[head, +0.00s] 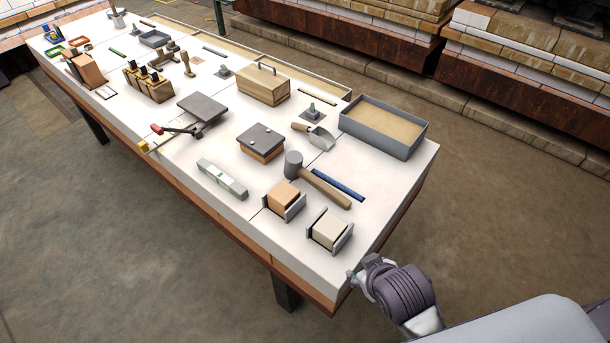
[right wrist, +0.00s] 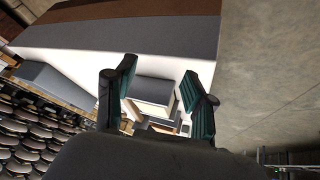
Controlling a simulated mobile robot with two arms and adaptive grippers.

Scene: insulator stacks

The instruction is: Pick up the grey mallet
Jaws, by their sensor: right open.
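The grey mallet (head: 293,166) lies on the white table, its grey head toward the table's middle and its wooden handle pointing to the lower right. I cannot make out the mallet in that view. My left gripper is not in view.
A blue bar (head: 338,184) lies close beside the mallet handle. Holders with an orange block (head: 283,195) and a pale block (head: 328,228) stand nearer me. A sand tray (head: 425,141), a scoop (head: 320,139) and a grey-topped box (head: 262,141) surround the mallet.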

